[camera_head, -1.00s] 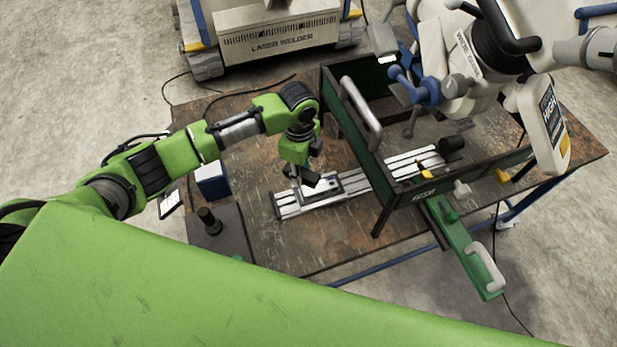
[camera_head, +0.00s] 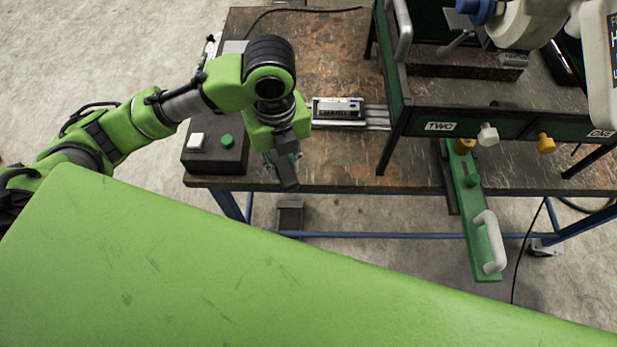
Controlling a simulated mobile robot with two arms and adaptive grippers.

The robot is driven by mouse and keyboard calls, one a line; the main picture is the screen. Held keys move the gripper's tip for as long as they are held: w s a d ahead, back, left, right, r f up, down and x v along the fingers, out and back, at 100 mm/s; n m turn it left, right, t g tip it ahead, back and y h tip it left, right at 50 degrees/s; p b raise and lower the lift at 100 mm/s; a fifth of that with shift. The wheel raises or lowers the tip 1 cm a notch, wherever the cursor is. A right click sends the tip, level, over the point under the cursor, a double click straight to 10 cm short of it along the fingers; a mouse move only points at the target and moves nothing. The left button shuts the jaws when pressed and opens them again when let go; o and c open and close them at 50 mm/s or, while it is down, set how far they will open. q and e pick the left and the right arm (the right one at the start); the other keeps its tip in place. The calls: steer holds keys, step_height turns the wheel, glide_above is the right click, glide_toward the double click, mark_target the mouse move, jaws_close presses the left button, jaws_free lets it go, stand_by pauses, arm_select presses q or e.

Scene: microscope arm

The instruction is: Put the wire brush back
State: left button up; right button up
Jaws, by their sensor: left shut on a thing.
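My left gripper (camera_head: 284,172) points down at the front edge of the worktable (camera_head: 330,165), left of the middle. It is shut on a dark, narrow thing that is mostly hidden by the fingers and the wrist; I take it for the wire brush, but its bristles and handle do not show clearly. No other wire brush is clear to me. My right gripper is not in view.
A black box with buttons (camera_head: 215,160) stands left of the gripper. A metal rail with a fixture (camera_head: 338,110) lies behind it. A green-framed enclosure (camera_head: 455,125) stands to the right, with a green bar with a white handle (camera_head: 480,220) jutting out in front. A dark box (camera_head: 290,216) sits below the table edge.

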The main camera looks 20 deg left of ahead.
arm_select(q)
steer(key=shift+s+f, duration=0.1)
steer(key=shift+s, duration=0.2)
steer(key=shift+w, duration=0.25)
steer(key=w+f+p, duration=0.2)
steer(key=w+f, duration=0.2)
steer(key=w, duration=0.4)
glide_above(309, 157)
steer(key=s, duration=0.1)
step_height(309, 157, down, 4)
steer(key=shift+s+f, duration=0.1)
steer(key=shift+f, duration=0.15)
steer(key=shift+w+f, duration=0.55)
steer(key=shift+f, duration=0.1)
steer(key=shift+f+p, duration=0.4)
steer(key=shift+f, duration=1.15)
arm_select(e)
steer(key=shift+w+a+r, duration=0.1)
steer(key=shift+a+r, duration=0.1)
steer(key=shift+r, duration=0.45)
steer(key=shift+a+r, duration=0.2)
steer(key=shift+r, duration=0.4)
